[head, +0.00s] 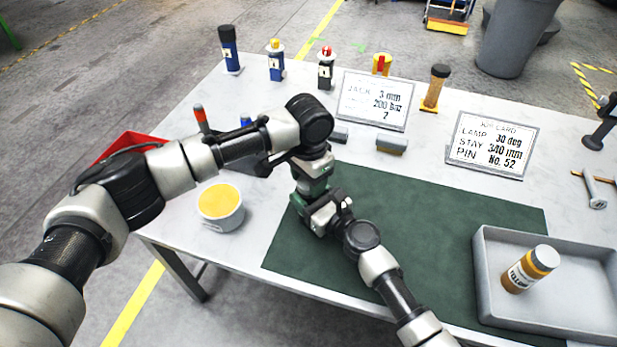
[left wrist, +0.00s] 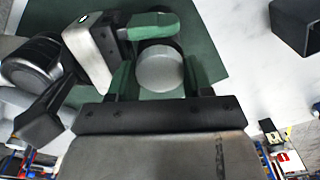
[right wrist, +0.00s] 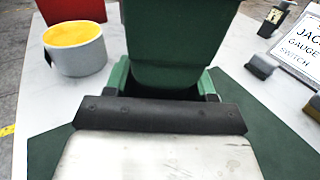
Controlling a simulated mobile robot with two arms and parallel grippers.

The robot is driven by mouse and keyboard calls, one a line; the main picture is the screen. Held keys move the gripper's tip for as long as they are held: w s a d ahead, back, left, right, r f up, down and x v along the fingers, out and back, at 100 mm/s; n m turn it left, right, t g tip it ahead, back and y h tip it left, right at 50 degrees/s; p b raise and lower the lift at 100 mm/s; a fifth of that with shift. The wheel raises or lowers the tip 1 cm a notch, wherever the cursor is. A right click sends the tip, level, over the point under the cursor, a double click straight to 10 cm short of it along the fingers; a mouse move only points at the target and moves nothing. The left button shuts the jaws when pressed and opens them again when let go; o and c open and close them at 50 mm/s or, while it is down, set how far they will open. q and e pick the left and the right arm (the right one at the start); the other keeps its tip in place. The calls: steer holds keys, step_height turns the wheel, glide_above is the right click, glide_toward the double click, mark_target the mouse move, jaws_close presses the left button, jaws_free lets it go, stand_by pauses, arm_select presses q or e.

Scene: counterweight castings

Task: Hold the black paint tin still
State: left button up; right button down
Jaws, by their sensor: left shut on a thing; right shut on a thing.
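The black paint tin shows in the left wrist view as a round grey lid (left wrist: 159,68) between green fingers; its side is almost wholly hidden. My left gripper (head: 313,180) reaches down over it from above and is shut on it. My right gripper (head: 322,208) comes in low from the front of the table and is also shut on it. In the right wrist view, my left gripper's green fingers block the tin, leaving only a dark strip. The two grippers meet at the left part of the green mat (head: 400,235). In the head view the tin is hidden behind them.
A pale tub with yellow contents (head: 221,204) stands left of the mat. A grey tray (head: 490,290) with an orange-and-white bottle (head: 530,268) is at the right. Two cards (head: 375,100) (head: 492,145) and several small bottles stand at the back. The mat's middle is clear.

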arm_select(q)
steer(key=o, duration=1.1)
step_height(320, 180, up, 12)
steer(key=shift+r, duration=0.1)
arm_select(e)
steer(key=shift+c, duration=1.4)
jaws_free()
steer(key=v, duration=1)
steer(key=shift+f+b, duration=0.1)
steer(key=shift+b, duration=0.3)
arm_select(q)
steer(key=shift+f, duration=0.55)
arm_select(e)
steer(key=shift+s+d, duration=0.25)
steer(key=shift+s, duration=0.05)
